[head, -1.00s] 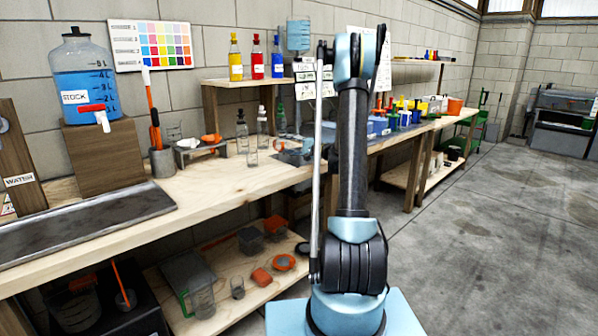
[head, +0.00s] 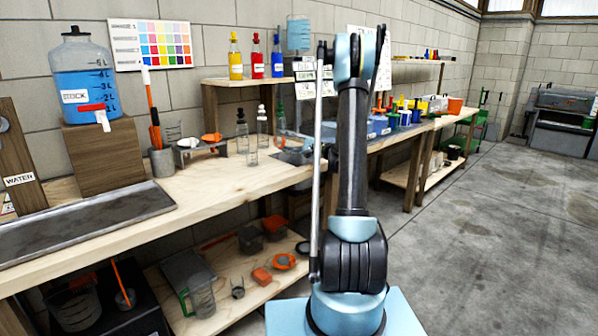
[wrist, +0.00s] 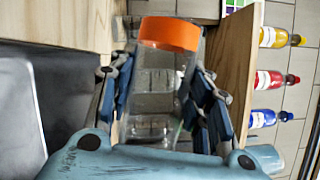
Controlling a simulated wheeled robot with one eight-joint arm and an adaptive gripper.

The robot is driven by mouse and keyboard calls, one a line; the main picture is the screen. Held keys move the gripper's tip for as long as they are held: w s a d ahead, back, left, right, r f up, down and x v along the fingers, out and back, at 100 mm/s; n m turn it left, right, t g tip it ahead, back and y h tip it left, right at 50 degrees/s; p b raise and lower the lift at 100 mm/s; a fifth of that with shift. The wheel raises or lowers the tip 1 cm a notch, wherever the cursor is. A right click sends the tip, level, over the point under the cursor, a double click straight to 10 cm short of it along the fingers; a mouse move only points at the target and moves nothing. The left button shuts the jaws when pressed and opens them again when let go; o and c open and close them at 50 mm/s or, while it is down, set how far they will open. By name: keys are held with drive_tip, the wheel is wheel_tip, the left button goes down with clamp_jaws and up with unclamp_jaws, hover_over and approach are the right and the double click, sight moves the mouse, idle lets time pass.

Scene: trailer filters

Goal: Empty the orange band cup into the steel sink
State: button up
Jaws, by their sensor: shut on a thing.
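In the wrist view, my gripper (wrist: 164,95) is shut on a clear cup with an orange band (wrist: 170,33). One dark blue finger sits on each side of it. The wrist picture is turned sideways, with the bottles' caps pointing right, so the cup looks tipped well over. I see no coloured liquid in it. A grey steel basin (wrist: 18,115), apparently the sink, fills the left of the wrist view, on the lower side of the cup. In the head view, a steel sink (head: 296,156) is set in the bench, partly hidden by my arm.
A wooden shelf (head: 238,82) carries yellow, red and blue bottles. Clear bottles (head: 242,135) stand on the bench below it. A blue stock tank (head: 85,85) and a grey tray (head: 90,228) are at the left. The floor at right is clear.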

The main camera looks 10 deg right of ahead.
drive_tip(key=shift+w+d+r+m+t+y+p, duration=0.2)
drive_tip(key=shift+d+r+m, duration=0.15)
drive_tip(key=shift+m, duration=0.4)
drive_tip(key=shift+w+d+r+m+t+y+p, duration=0.1)
drive_tip(key=shift+w+d+r+m+t, duration=0.1)
drive_tip(key=shift+r+m, duration=0.4)
idle(0.9)
drive_tip(key=shift+w+d+r+m+t, duration=0.15)
drive_tip(key=shift+d+m+t, duration=0.15)
drive_tip(key=shift+m, duration=0.4)
drive_tip(key=shift+w+d+r+m+t, duration=0.1)
drive_tip(key=shift+w+d+m+t, duration=0.2)
drive_tip(key=shift+m, duration=0.35)
drive_tip(key=shift+w+d+r+m+t, duration=0.15)
drive_tip(key=shift+m+t, duration=0.25)
drive_tip(key=shift+m, duration=0.3)
idle(0.5)
drive_tip(key=shift+s, duration=0.1)
idle(0.7)
